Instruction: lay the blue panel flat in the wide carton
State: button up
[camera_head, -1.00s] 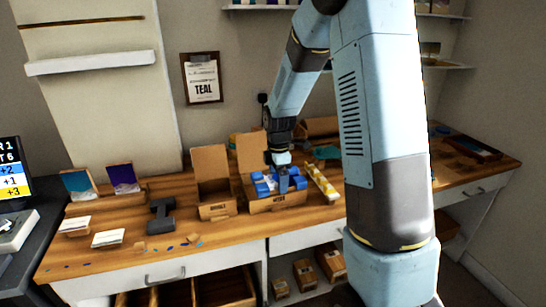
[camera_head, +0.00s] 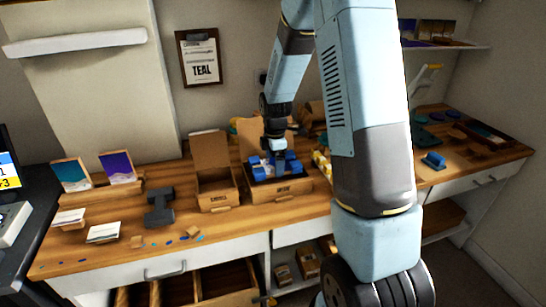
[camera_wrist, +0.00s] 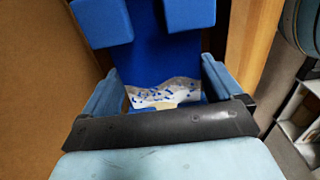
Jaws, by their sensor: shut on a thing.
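The wide carton (camera_head: 282,190) stands on the workbench with its cardboard lid raised at the back. My gripper (camera_head: 279,163) points down into its opening; blue blocks (camera_head: 293,167) show around the fingers. In the wrist view my gripper (camera_wrist: 161,78) has its fingers set wide, shut on the blue panel (camera_wrist: 148,50), which has a pale, blue-speckled end. The brown lid fills the left of that view. Whether the panel touches the carton floor is hidden.
A narrower open carton (camera_head: 217,197) stands just left of the wide one. A dark grey tool (camera_head: 160,208) and white card stacks (camera_head: 103,232) lie further left. Yellow-white pieces (camera_head: 321,163) sit close on the right. Two pictures (camera_head: 71,174) lean on a rack.

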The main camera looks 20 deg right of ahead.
aim_at(275, 181)
jog(key=shift+f, duration=2.45)
jog(key=o, duration=0.6)
jog(key=shift+o, duration=0.2)
jog(key=shift+r, duration=4.05)
